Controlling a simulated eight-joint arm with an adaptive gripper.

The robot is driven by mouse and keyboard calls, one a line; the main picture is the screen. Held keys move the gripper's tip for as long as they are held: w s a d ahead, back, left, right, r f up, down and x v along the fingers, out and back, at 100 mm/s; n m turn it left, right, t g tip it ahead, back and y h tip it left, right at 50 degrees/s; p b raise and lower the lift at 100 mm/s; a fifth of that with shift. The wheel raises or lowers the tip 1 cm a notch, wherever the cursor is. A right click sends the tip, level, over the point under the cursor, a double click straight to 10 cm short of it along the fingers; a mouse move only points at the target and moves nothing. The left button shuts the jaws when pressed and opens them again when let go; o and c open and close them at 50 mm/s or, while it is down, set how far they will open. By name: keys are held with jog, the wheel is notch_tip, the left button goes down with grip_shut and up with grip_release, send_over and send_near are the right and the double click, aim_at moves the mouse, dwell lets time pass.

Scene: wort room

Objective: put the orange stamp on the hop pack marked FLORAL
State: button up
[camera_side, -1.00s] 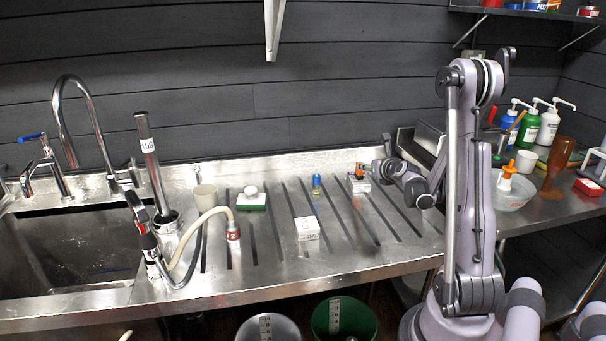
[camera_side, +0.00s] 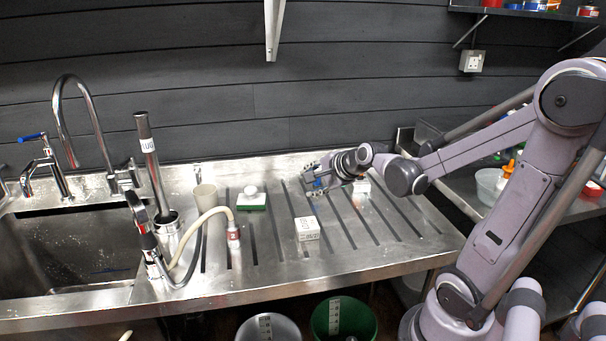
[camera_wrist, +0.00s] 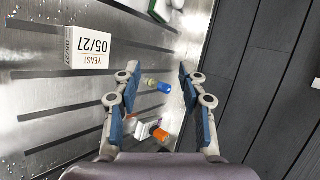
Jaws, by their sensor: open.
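The orange stamp (camera_wrist: 160,134) shows in the wrist view against a small white pack (camera_wrist: 145,128); I cannot tell whether it rests on it or beside it. In the side view the pack (camera_side: 362,187) is partly behind my gripper, and the orange stamp is hidden. A blue stamp-like piece (camera_wrist: 163,87) with a pale end is between my fingertips in the wrist view. My gripper (camera_side: 314,182) is open above the ribbed drainboard around the blue piece; the fingers appear clear of it. No FLORAL marking is readable.
A white box marked YEAST 05/27 (camera_wrist: 90,47) stands in front of my gripper; it also shows in the side view (camera_side: 307,228).

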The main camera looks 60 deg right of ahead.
jog(key=s+a+n+g+y, duration=0.1)
jog(key=s+a+n, duration=0.3)
jog(key=a+n, duration=0.5)
jog(key=s+a+n+g+y, duration=0.1)
jog(key=s+a+n, duration=0.4)
jog(key=a+n, duration=0.5)
jog(key=n+y, duration=0.1)
jog(key=n, duration=0.3)
jog(key=shift+s+g, duration=0.3)
jog(key=shift+g, duration=0.1)
